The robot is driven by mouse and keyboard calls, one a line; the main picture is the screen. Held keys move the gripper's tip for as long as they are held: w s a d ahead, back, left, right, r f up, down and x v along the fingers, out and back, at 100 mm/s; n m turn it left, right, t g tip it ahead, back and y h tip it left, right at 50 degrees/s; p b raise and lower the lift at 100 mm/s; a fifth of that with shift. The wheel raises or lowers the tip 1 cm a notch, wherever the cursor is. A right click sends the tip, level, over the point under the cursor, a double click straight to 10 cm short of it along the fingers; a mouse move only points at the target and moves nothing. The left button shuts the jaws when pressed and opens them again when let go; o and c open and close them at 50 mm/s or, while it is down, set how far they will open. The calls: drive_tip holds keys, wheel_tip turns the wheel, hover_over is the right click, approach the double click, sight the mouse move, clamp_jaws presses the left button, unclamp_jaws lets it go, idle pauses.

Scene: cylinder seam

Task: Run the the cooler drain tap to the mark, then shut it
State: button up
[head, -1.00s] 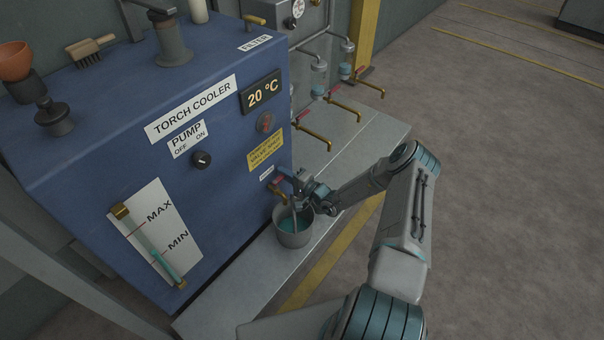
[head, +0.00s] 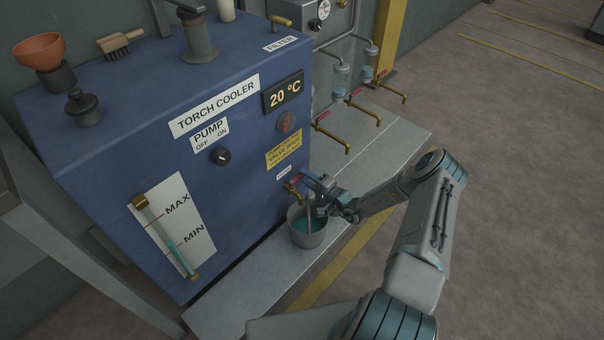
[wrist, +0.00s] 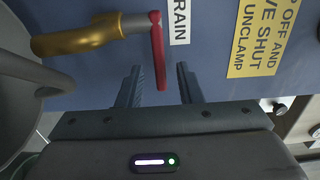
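The blue torch cooler (head: 235,150) carries the brass drain tap (head: 291,188) low on its front. In the wrist view the tap (wrist: 75,40) has a red lever (wrist: 157,50) set crosswise to its body. My gripper (head: 318,184) is at the tap; in the wrist view its two fingers (wrist: 158,82) stand apart, with the lever's end between them and gaps on both sides. A grey bucket (head: 306,240) with teal liquid stands below the tap. The sight gauge (head: 166,238) shows teal liquid near the MIN line. I cannot tell whether liquid is running.
The bucket stands on a grey ledge (head: 232,302). Several other brass taps with red levers, one of them here (head: 333,138), stick out behind my gripper. A yellow notice (head: 284,151) is above the tap.

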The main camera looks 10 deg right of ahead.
drive_tip(key=p+v, duration=0.2)
drive_tip(key=v, duration=0.9)
